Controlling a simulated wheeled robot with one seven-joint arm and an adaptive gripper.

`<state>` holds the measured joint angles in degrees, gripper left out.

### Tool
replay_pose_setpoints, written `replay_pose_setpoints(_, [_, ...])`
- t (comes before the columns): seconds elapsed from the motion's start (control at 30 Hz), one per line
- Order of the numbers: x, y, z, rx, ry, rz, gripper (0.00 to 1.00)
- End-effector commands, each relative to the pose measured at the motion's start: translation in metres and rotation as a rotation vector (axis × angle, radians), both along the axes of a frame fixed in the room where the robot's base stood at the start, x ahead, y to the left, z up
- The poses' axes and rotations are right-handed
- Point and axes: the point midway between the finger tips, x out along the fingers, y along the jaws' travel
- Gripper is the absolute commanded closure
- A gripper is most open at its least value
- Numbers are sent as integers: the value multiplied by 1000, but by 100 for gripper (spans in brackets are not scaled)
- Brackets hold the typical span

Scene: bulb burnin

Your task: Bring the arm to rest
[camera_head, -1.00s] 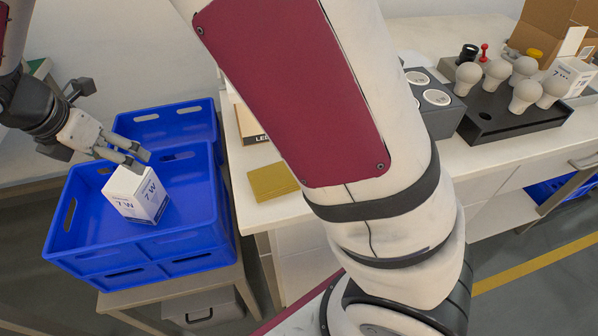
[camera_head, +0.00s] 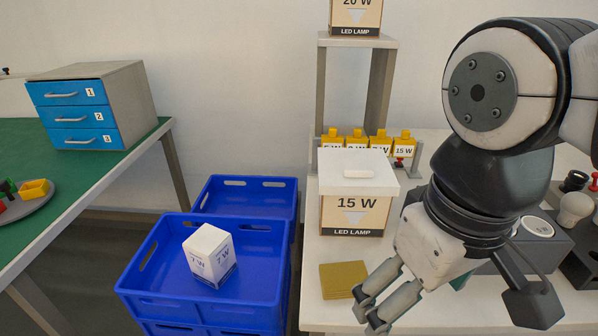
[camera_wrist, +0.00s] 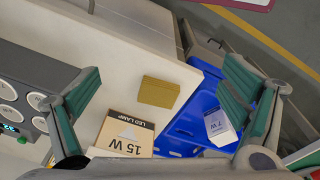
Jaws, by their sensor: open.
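My gripper (camera_head: 455,312) is open and empty at the lower right of the head view, over the white bench near the gold pad. In the wrist view its fingers (camera_wrist: 165,75) stand wide apart with nothing between them. My arm comes in from the right edge of the head view, bent downward. The white 7 W box (camera_head: 209,254) sits slightly turned in the blue crate (camera_head: 150,268), well left of my gripper. It also shows in the wrist view (camera_wrist: 219,126).
A 15 W LED lamp box (camera_head: 355,215) and a gold pad (camera_head: 342,279) are on the bench beside my gripper. Yellow-topped items (camera_head: 356,140) stand behind. Bulbs (camera_head: 574,209) and a grey socket unit (camera_head: 560,255) are at right. A blue-drawer cabinet (camera_head: 75,118) stands left.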

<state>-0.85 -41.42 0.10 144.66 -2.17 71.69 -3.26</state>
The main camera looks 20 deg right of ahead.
Motion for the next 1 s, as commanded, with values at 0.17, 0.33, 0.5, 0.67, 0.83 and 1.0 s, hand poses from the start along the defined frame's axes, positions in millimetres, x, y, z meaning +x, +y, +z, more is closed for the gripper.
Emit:
replay_pose_setpoints(0.17, [-16,2,-6,37,-7,-97,8])
replay_pose_setpoints(0.33, [-17,2,-7,39,-6,-102,8])
replay_pose_setpoints(0.5, [-16,2,-6,37,-6,-100,8])
replay_pose_setpoints(0.67, [-16,2,-6,37,-7,-99,8])
replay_pose_setpoints(0.83, [-16,2,-6,37,-7,-98,8])
replay_pose_setpoints(1.0, [-15,2,14,38,-30,-96,8])
